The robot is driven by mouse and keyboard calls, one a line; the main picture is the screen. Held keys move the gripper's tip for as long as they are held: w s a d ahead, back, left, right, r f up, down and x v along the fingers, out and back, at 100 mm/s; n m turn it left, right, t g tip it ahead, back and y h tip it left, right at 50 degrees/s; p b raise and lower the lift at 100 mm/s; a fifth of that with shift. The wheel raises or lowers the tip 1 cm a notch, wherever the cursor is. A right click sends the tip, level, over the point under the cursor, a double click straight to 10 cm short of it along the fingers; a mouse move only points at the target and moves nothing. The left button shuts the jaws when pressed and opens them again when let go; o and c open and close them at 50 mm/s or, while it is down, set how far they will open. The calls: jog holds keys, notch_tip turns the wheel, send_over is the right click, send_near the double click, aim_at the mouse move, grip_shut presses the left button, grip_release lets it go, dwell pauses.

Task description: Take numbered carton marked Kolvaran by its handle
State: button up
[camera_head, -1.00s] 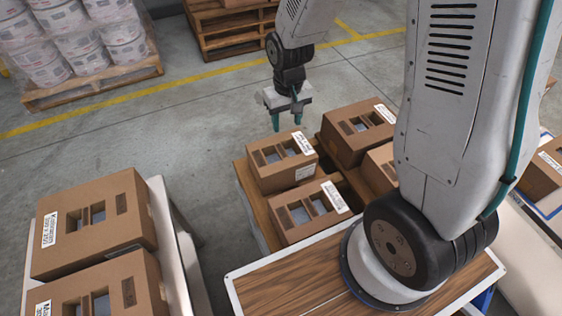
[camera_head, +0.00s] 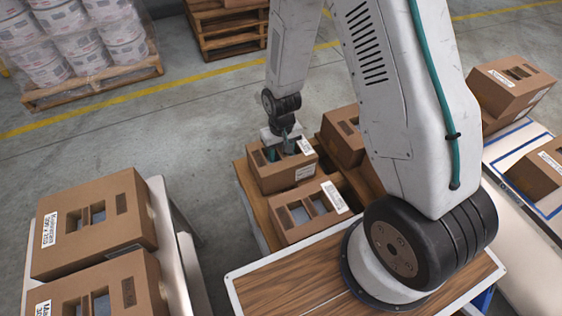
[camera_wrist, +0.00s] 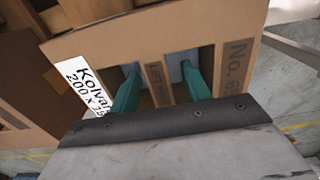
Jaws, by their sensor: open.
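The carton marked Kolvaran (camera_head: 285,178) stands on the wooden surface in the head view, with two openings in its top. In the wrist view the carton (camera_wrist: 240,50) shows a white label reading "Kolva…" and a dark print "No. 6…", both cut off. My gripper (camera_head: 282,150) is over its top. In the wrist view my gripper's teal fingers (camera_wrist: 161,85) are apart, one reaching into each opening. The handle strip (camera_wrist: 157,78) between the openings lies between the fingers, with gaps on both sides. The fingertips are hidden inside the openings.
A similar carton (camera_head: 306,214) stands close in front, and another (camera_head: 342,136) close to the right. Two cartons stand on a table at left, others on a blue-lined bench (camera_head: 519,150) at right.

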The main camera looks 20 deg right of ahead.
grip_shut()
dwell(0.3)
